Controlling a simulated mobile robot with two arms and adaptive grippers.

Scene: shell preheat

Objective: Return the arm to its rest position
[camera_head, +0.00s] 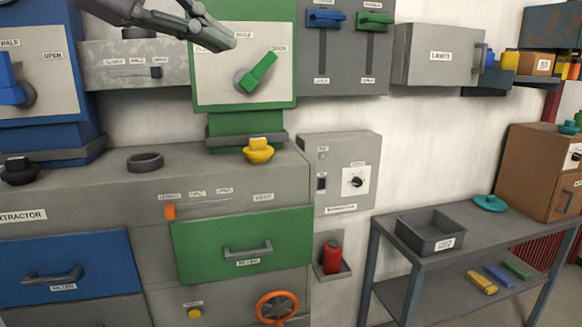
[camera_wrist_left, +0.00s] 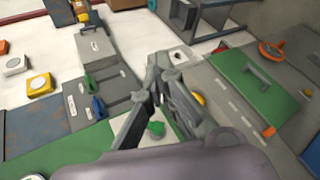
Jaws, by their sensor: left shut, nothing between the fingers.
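My left gripper (camera_head: 222,36) comes in from the top left in the head view, in front of the upper part of the green machine panel. It is shut and empty. A green rotary handle (camera_head: 258,72) on the pale plate stands just below and right of the fingertips, apart from them as far as the picture shows. In the left wrist view the fingers (camera_wrist_left: 160,82) come together, and the green handle (camera_wrist_left: 156,129) shows between and behind them. My right gripper is in neither view.
A blue handle (camera_head: 12,92) is at the left. Blue (camera_head: 326,18) and green (camera_head: 374,20) levers stand right of the green machine. Below are a yellow knob (camera_head: 259,150), an orange slider (camera_head: 170,211) and an orange wheel (camera_head: 277,307). A grey tray (camera_head: 430,231) stands on a side table.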

